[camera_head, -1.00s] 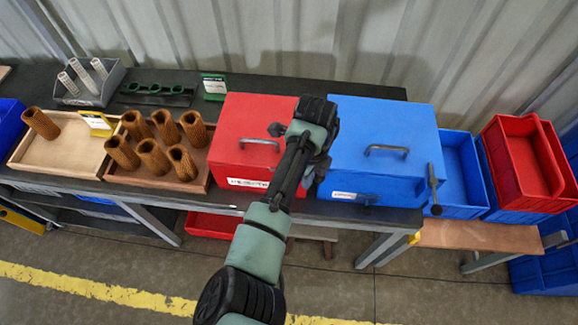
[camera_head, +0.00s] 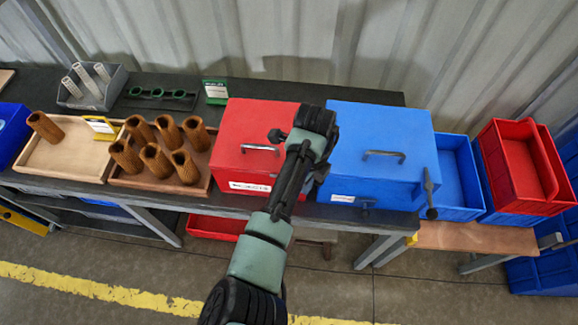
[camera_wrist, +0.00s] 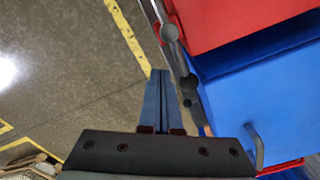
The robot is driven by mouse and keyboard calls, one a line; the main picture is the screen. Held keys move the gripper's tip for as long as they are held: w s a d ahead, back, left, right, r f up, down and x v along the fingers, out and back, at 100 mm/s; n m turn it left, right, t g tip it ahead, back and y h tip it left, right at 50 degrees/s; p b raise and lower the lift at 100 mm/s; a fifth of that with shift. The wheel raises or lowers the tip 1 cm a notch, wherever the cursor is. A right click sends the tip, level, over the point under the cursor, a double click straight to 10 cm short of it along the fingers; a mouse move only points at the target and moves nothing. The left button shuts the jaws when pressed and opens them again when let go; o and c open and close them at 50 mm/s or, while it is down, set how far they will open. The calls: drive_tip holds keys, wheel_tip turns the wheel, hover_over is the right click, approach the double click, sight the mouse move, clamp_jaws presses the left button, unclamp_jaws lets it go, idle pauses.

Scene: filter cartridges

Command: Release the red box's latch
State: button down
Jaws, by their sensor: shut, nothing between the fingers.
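The red box (camera_head: 245,125) stands on the dark bench, lid down, with a grey handle and a white front label. My arm reaches over its right side and hides part of it. In the wrist view its red surface (camera_wrist: 215,20) is at the upper right. The upper knob (camera_wrist: 169,32) is near the red box; the lower knob (camera_wrist: 190,82) is beside the blue box. I cannot tell which part is the red box's latch. The fingertips are hidden in the head view.
A blue box (camera_head: 385,130) stands close on the right, with a lever (camera_head: 429,190) on its right side. Trays with brown cartridges (camera_head: 155,160) are to the left. Blue and red bins (camera_head: 515,165) are at the right. Open floor lies in front.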

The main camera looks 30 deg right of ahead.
wheel_tip(320, 180, up, 7)
drive_tip(key=p, duration=0.5)
drive_tip(key=shift+f, duration=0.2)
